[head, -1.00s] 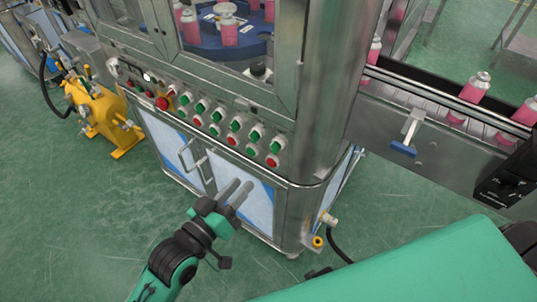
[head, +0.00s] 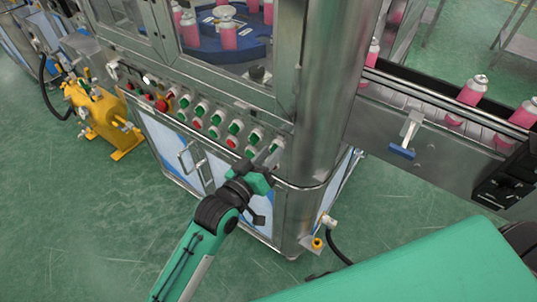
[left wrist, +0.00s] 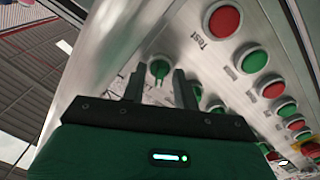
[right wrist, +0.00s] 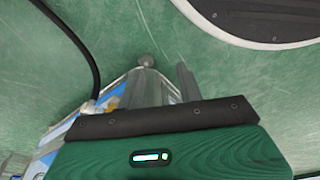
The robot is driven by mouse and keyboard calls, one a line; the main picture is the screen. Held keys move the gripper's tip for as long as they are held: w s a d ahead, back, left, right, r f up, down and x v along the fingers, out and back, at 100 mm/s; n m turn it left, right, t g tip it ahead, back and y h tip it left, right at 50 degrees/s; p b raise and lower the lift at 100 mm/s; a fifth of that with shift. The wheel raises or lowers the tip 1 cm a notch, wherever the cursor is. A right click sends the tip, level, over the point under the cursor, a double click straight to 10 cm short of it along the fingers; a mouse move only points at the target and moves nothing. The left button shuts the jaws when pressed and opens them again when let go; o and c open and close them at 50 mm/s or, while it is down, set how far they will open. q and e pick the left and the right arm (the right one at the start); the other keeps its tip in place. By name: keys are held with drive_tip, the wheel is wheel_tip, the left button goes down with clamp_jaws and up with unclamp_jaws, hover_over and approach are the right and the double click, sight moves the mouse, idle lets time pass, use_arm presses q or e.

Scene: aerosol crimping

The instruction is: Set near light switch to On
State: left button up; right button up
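The control panel (head: 205,120) carries rows of green and red round buttons on the machine's front. I cannot read which control is the near light switch. A green button (head: 278,143) sits at the panel's right end. My left gripper (head: 268,156) is just in front of that end, and its fingers partly cover the lower buttons. In the left wrist view a green button (left wrist: 159,68) shows between and beyond the fingertips of the left gripper (left wrist: 158,86). The fingers are apart and empty; contact cannot be told. My right gripper (right wrist: 168,82) has its fingers apart, holding nothing.
A red switch (head: 162,104) and smaller knobs are at the panel's left end. Cabinet doors with a handle (head: 187,160) are below. A conveyor (head: 430,98) with pink cans (head: 473,90) is at right. A yellow pump (head: 100,115) stands at left on open green floor.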

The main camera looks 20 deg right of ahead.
use_arm(q)
clamp_jaws()
drive_tip(key=m+p, duration=0.4)
drive_tip(key=m, duration=0.2)
drive_tip(key=shift+r, duration=0.15)
drive_tip(key=m+p, duration=0.2)
drive_tip(key=m, duration=0.3)
drive_tip(key=shift+m+p, duration=0.35)
drive_tip(key=shift+m, duration=0.05)
use_arm(e)
drive_tip(key=s+d+f, duration=0.3)
drive_tip(key=s+f, duration=0.5)
drive_tip(key=s, duration=0.3)
drive_tip(key=shift+s+d, duration=0.3)
drive_tip(key=shift+s, duration=0.15)
use_arm(q)
unclamp_jaws()
use_arm(e)
drive_tip(key=shift+a, duration=0.1)
